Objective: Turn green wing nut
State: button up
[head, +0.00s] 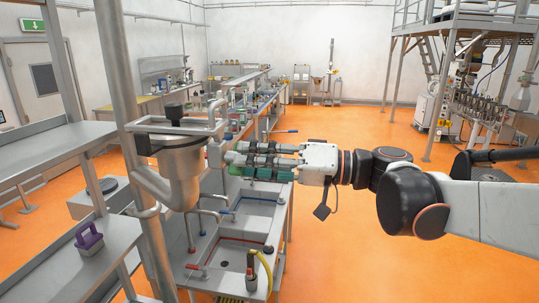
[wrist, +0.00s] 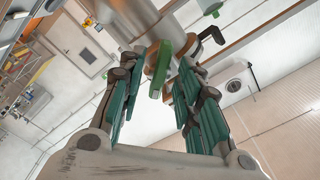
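The green wing nut (wrist: 160,70) shows in the wrist view at top centre, in front of a round metal vessel. Its long flat green wing hangs towards me, between my two sets of fingers. My gripper (wrist: 164,62) is open, with green-padded fingers on the left and right of the nut and gaps to it. Whether any fingertip touches it I cannot tell. In the head view my gripper (head: 238,160) points left at the metal vessel (head: 180,170), close to its right side.
A steel post (head: 125,90) and pipe frame stand around the vessel. A sink bench (head: 240,225) with taps lies below my gripper. A shelf with a purple-handled object (head: 89,238) is at left. A black lever (wrist: 212,35) sits right of the nut.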

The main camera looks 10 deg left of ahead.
jog(key=shift+a, duration=0.8)
jog(key=shift+c, duration=0.6)
grip_shut()
jog(key=shift+m, duration=0.4)
jog(key=shift+m+b, duration=1.4)
jog(key=shift+m, duration=2.1)
